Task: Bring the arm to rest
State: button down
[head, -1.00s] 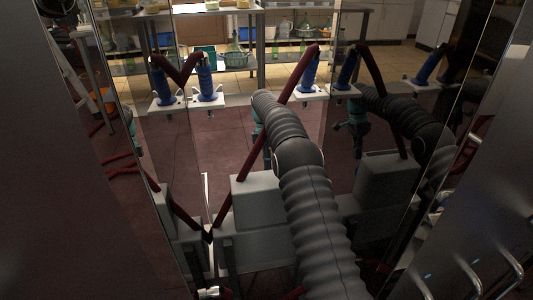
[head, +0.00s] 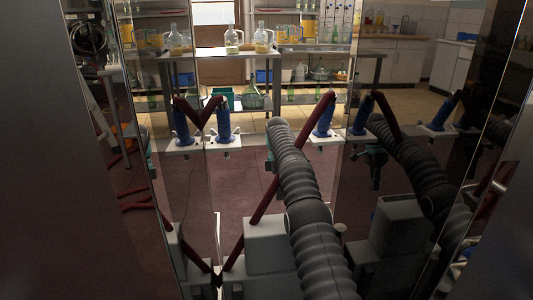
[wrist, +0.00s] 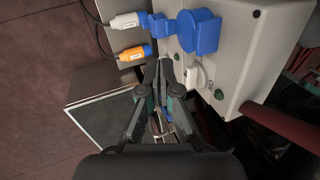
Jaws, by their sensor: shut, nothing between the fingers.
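My arm (head: 300,180), in a dark ribbed sleeve, reaches forward from the bottom of the head view. Its far end is near the middle, and my gripper is mostly hidden there behind the sleeve. In the wrist view my gripper (wrist: 162,66) is shut and empty, its fingertips together. The fingertips are close in the picture to a pale grey box (wrist: 245,45) with a blue socket cover (wrist: 198,32). I cannot tell whether they touch it.
Blue cylinders (head: 222,122) with dark red hoses (head: 262,200) stand on white brackets. Glossy upright panels (head: 130,110) flank the arm. A white plug (wrist: 125,21) and an orange plug (wrist: 132,53) sit beside the box.

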jog(key=s+d+r+m+t, duration=0.25)
jog(key=s+r+m, duration=0.35)
jog(key=s+r, duration=0.45)
jog(key=s+d+r+m+t, duration=0.1)
jog(key=s+r+m+t, duration=0.2)
jog(key=s+r+m, duration=0.55)
jog(key=s+d+f+m+t, duration=0.1)
jog(key=s+f+t, duration=0.1)
jog(key=s, duration=1.2)
jog(key=s+d+f+m+t, duration=0.2)
jog(key=s, duration=1.2)
jog(key=shift+f, duration=0.35)
jog(key=shift+m, duration=0.25)
